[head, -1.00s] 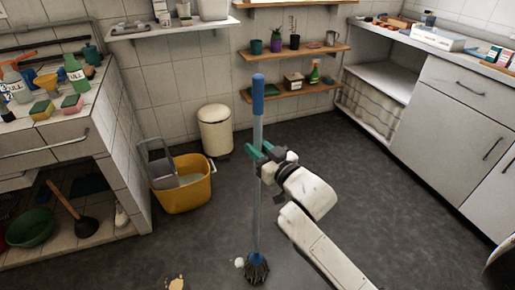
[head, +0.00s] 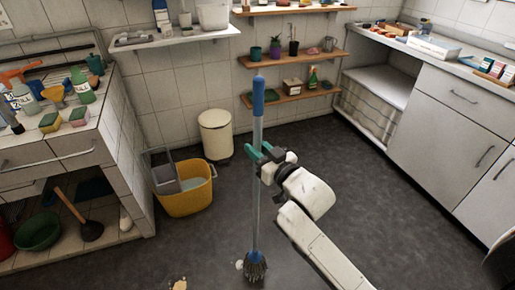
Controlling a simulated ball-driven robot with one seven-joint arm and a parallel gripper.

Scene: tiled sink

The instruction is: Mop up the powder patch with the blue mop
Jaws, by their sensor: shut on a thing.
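The blue mop (head: 258,200) stands nearly upright, with a blue top grip, a grey-blue pole and a dark stringy head (head: 256,267) low at the floor. My gripper (head: 258,154) is shut around the upper pole, below the blue grip. A small whitish patch (head: 240,265) lies on the floor just left of the mop head. A beige patch (head: 180,285) is farther left at the bottom edge, partly cut off. I cannot tell for certain which is the powder patch, or whether the mop head presses on the floor.
A yellow bucket (head: 188,203) with a grey wringer stands left of the mop, and a cream bin (head: 216,136) stands behind it. A tiled counter (head: 75,140) bounds the left, grey cabinets (head: 450,130) the right.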

